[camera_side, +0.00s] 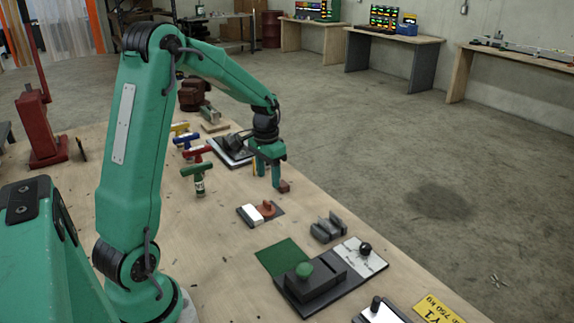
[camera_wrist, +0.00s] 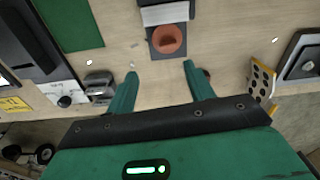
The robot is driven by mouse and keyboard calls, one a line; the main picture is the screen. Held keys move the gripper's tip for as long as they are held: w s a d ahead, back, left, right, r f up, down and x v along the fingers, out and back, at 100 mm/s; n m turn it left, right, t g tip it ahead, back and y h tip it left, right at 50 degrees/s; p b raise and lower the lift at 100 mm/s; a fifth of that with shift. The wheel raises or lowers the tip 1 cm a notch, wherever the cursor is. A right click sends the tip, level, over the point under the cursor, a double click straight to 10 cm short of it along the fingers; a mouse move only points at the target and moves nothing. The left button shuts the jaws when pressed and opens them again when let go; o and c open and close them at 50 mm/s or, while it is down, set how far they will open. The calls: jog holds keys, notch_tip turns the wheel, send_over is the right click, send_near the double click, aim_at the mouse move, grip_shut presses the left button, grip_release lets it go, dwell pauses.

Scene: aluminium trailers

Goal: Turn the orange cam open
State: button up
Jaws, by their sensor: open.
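The orange cam (camera_side: 266,208) sits on a small dark plate beside a white block (camera_side: 249,215) on the wooden bench. In the wrist view the cam (camera_wrist: 168,40) looks like a round orange piece on a dark square, just beyond my fingertips, with the white block (camera_wrist: 165,14) behind it. The angle of the cam is too small to read. My gripper (camera_side: 266,175) points down above the bench, apart from the cam and higher in the side view. Its fingers (camera_wrist: 160,70) are spread with nothing between them.
A small brown block (camera_side: 284,187) is close by one finger. Coloured T-handles (camera_side: 197,170) stand to the left. Bare bench surrounds the cam plate.

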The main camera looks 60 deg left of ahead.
aim_at(267, 202)
jog(key=shift+w+a+f, duration=0.15)
jog(key=shift+a+f, duration=0.75)
jog(key=shift+f, duration=0.1)
jog(key=shift+f, duration=0.1)
jog(key=shift+f, duration=3.85)
jog(key=shift+c, duration=0.2)
jog(key=c, duration=0.9)
